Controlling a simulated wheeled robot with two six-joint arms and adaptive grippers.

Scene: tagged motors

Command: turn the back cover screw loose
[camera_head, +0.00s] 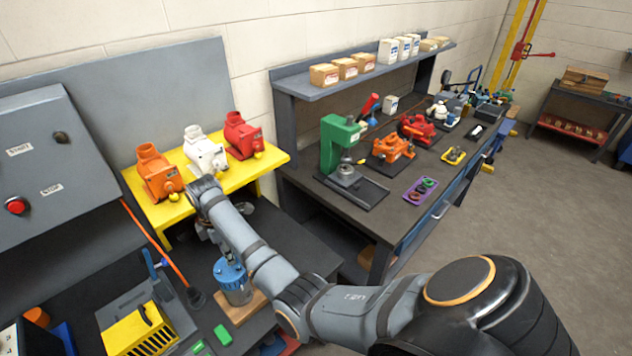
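My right gripper (208,233) points down near the motor's top, mostly hidden by my own wrist and forearm. I cannot make out its fingers, or whether it touches the motor. The back cover screw is too small or hidden to see. My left gripper is not in view.
Orange, white and red motors (206,153) stand on a yellow shelf (177,213) behind. A grey control box (45,165) stands left. A workbench with a green press (338,143) is at right.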

